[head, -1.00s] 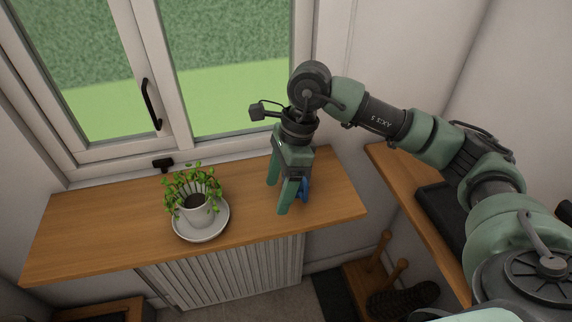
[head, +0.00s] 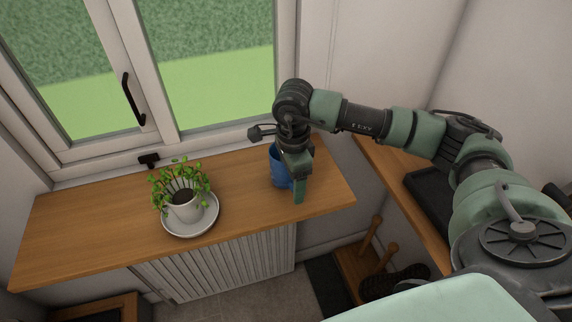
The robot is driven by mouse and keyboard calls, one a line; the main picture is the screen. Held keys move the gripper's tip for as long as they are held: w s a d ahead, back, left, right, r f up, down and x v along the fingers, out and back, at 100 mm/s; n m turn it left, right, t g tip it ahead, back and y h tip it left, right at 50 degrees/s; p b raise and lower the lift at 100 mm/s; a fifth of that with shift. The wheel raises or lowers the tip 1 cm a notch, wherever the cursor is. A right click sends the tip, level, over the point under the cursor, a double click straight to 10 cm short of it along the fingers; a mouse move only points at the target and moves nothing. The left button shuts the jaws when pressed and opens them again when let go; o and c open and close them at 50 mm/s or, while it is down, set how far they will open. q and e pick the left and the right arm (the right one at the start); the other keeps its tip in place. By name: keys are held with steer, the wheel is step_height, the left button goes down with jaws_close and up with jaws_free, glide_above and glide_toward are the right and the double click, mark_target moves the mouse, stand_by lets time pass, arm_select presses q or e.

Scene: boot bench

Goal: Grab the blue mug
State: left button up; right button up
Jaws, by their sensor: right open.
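The blue mug (head: 279,169) stands on the wooden sill near its right end. My right gripper (head: 293,184) is over the mug, pointing down and open. One green finger shows in front of the mug's right side, and the other finger is hidden. The gripper covers much of the mug, so I cannot tell whether the fingers touch it or whether it sits between them. My left gripper is out of view.
A potted plant (head: 183,207) stands on a white saucer (head: 202,225) on the wooden sill (head: 85,233), left of the mug. The window (head: 213,70) is behind. A wooden bench (head: 379,164) with a black tray (head: 428,200) is at right. The sill between plant and mug is clear.

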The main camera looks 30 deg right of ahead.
steer(key=shift+f, duration=0.25)
jaws_close()
steer(key=shift+w+r, duration=0.1)
steer(key=shift+r, duration=0.1)
steer(key=shift+r+b, duration=0.5)
steer(key=shift+r, duration=0.7)
step_height(320, 180, up, 17)
steer(key=b, duration=0.1)
steer(key=shift+b, duration=0.35)
steer(key=shift+r, duration=0.15)
stand_by(2.6)
